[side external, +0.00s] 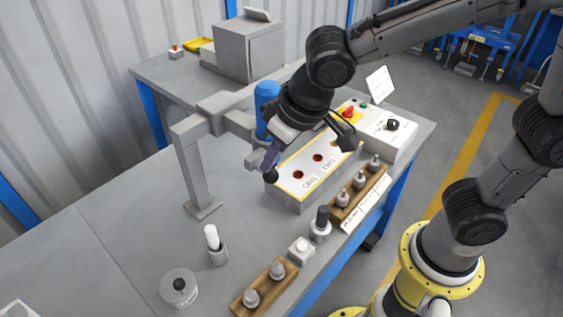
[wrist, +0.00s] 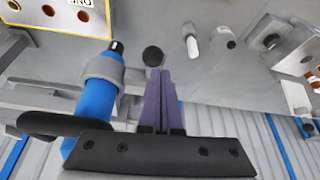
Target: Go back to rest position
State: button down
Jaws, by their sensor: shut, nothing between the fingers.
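My gripper (side external: 270,158) is in the middle of the side external view, pointing down beside the blue cylinder of a grey press-like stand (side external: 190,165). Its purple fingers are shut with nothing between them; in the wrist view they lie together as one narrow pair (wrist: 160,95). A black ball knob (side external: 271,175) is right at the fingertips, and it also shows just beyond them in the wrist view (wrist: 153,56). I cannot tell whether the fingers touch it. The blue cylinder (wrist: 92,105) is left of the fingers in the wrist view.
A control box (side external: 300,182) with holes stands right of the gripper. Wooden racks (side external: 345,210) with grey parts, a white-topped cylinder (side external: 213,238) and a round grey part (side external: 179,287) stand on the bench. A grey cabinet (side external: 250,50) is behind.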

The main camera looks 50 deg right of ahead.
jog(key=s+d+r+m+t, duration=0.1)
jog(key=s+d+r, duration=0.1)
jog(key=s+d, duration=1.3)
jog(key=shift+d+r+m+h, duration=0.3)
jog(key=shift+d+h, duration=0.1)
jog(key=shift+d, duration=0.3)
